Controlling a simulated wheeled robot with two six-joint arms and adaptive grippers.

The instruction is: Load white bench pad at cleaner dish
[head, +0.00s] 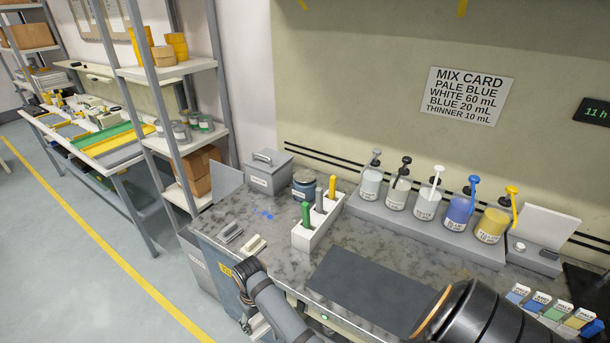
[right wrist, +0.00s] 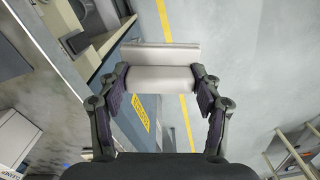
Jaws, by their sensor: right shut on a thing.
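In the right wrist view my right gripper (right wrist: 160,82) is shut on a white pad (right wrist: 160,77), with a finger on each side; grey floor shows behind it. In the head view the right gripper (head: 246,267) is at the bench's front left corner. A pale pad (head: 253,244) shows just beyond its fingers and appears to be the held one. A grey pad (head: 230,232) lies left of it on the bench. A labelled grey lidded box (head: 262,180) and a blue tin (head: 304,187) stand behind; I cannot read which is the cleaner dish. My left gripper is out of view.
Blue spots (head: 267,215) mark the bench top. A white holder (head: 310,238) with green, grey and yellow handles stands right of the pads. Several pump bottles (head: 397,194) line the back. A dark mat (head: 355,288) lies at the front. Shelving (head: 175,70) stands left.

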